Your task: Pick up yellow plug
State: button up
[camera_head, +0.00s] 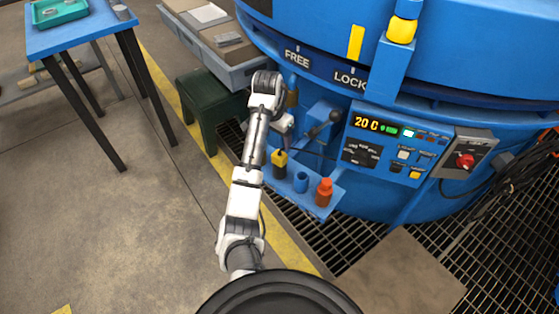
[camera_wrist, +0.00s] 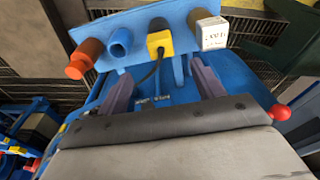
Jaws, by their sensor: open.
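The yellow plug (camera_head: 280,160) has a yellow top and a dark lower body, and stands on a small blue shelf (camera_head: 322,206) on the furnace's front. In the wrist view the yellow plug (camera_wrist: 159,42) shows with a black cable running from it. My gripper (camera_head: 284,126) is just above and behind the plug in the head view, partly hidden by my arm. In the wrist view my gripper (camera_wrist: 162,70) has its two fingers spread and empty, pointing toward the plug, which lies beyond the fingertips. I cannot tell the exact distance.
A blue cylinder (camera_head: 301,182) and an orange-red plug (camera_head: 325,191) share the shelf. A white lettered block (camera_wrist: 210,31) is beside the yellow plug. A control panel (camera_head: 383,145) is right of the shelf; a dark green stool (camera_head: 207,103) is left. Open floor lies left.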

aim_at(280, 155)
jog(key=f, duration=0.3)
jog(key=w+f, duration=0.1)
jog(key=f, duration=0.3)
jog(key=d+f+p, duration=0.1)
jog(key=f, duration=0.3)
jog(key=shift+w, duration=0.2)
jog(key=c, duration=1.1)
jog(key=shift+r, duration=0.15)
